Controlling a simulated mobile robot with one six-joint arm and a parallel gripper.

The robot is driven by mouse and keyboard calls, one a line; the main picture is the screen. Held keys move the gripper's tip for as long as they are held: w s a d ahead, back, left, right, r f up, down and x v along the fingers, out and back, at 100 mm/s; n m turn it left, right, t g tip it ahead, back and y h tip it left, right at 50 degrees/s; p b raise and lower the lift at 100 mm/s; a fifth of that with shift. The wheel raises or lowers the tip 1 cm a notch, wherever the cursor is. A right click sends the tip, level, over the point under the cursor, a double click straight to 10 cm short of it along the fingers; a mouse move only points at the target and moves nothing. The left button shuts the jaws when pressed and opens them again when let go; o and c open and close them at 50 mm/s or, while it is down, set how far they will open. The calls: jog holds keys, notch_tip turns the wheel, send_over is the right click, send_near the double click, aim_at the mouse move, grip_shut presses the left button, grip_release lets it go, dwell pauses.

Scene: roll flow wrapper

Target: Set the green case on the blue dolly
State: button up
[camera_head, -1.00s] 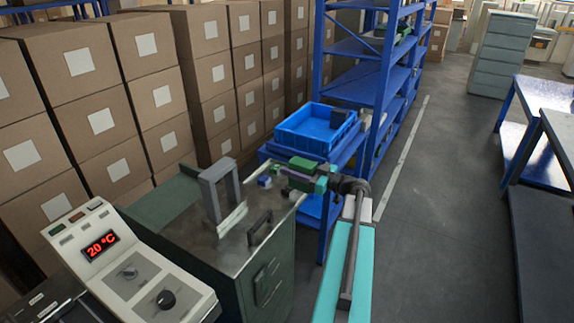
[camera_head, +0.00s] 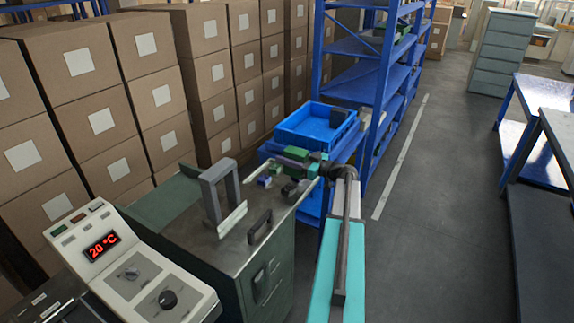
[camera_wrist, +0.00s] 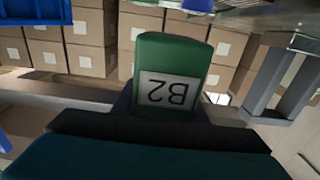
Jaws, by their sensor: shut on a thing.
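The green case (camera_head: 297,153) is held out over the far right corner of the green cabinet in the head view, just in front of the blue bin. In the wrist view the green case (camera_wrist: 172,55) fills the middle, with a white label reading B2 upside down. My gripper (camera_head: 306,162) is shut on it; its dark jaw (camera_wrist: 150,125) crosses below the label and hides the case's lower part. I cannot pick out a blue dolly with certainty; a blue bin (camera_head: 290,135) stands on a blue stand behind the case.
A green cabinet (camera_head: 215,249) carries a grey upright frame (camera_head: 230,185), a dark handle (camera_head: 259,228) and small loose pieces. A control box (camera_head: 130,270) reads 20 °C. Stacked cartons (camera_head: 150,95) line the left. Blue shelving (camera_head: 385,90) stands behind; open floor (camera_head: 440,200) lies right.

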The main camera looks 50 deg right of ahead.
jog(key=shift+f, duration=0.1)
jog(key=shift+f+p, duration=0.3)
jog(key=shift+f, duration=1.35)
jog(key=shift+f, duration=0.1)
jog(key=o, duration=1.2)
jog(key=b+v, duration=0.2)
jog(key=v, duration=1)
